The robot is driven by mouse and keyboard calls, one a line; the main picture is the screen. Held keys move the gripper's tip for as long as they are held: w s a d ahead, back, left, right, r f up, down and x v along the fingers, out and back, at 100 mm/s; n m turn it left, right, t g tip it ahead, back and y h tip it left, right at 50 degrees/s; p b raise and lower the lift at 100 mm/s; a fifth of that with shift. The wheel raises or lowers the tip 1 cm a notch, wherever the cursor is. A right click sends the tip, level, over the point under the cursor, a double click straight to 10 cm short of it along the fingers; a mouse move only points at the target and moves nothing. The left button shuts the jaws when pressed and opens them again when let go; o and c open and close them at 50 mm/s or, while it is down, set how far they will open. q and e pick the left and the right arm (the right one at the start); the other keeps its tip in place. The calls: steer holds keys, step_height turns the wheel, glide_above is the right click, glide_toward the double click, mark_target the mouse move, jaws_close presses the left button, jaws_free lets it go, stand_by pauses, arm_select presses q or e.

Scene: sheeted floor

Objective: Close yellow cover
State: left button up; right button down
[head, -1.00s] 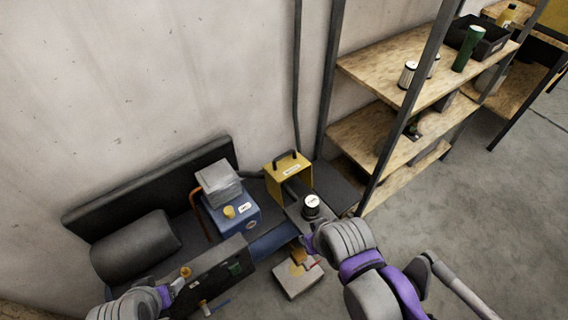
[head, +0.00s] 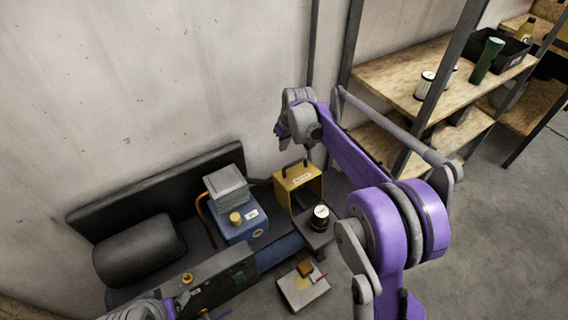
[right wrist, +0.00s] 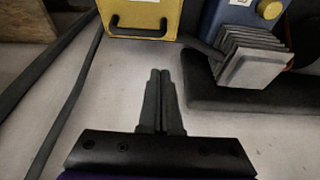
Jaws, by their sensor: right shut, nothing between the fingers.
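The yellow cover (head: 285,187) stands raised at the back of the low bench near the wall. It has a black handle and a white label, and its front looks open. In the right wrist view, the yellow cover (right wrist: 178,15) is at the top, beyond the fingertips. My right gripper (head: 278,135) is up by the wall, above and slightly left of the cover, apart from it. In the right wrist view its fingers (right wrist: 158,75) are together and empty. My left gripper (head: 172,305) is partly visible at the bottom left; its fingertips are unclear.
A blue box (head: 240,230) with a yellow knob and a grey finned block (head: 226,188) stands left of the cover. A dark-and-white canister (head: 319,217) is in front of it. A shelf rack (head: 400,80) stands to the right. A pale box (head: 303,287) lies on the floor.

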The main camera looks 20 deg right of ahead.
arm_select(q)
steer(key=shift+r, duration=0.2)
arm_select(e)
steer(key=shift+s+d+f+x, duration=0.1)
steer(key=shift+s+d+x, duration=0.15)
steer(key=shift+x, duration=1.35)
steer(key=shift+s+d+f+x, duration=0.1)
steer(key=shift+s+x, duration=0.25)
steer(key=shift+x, duration=1.25)
steer(key=shift+s+d+f+x, duration=0.2)
steer(key=shift+s+x, duration=0.1)
steer(key=shift+x, duration=1.3)
steer(key=shift+s, duration=0.1)
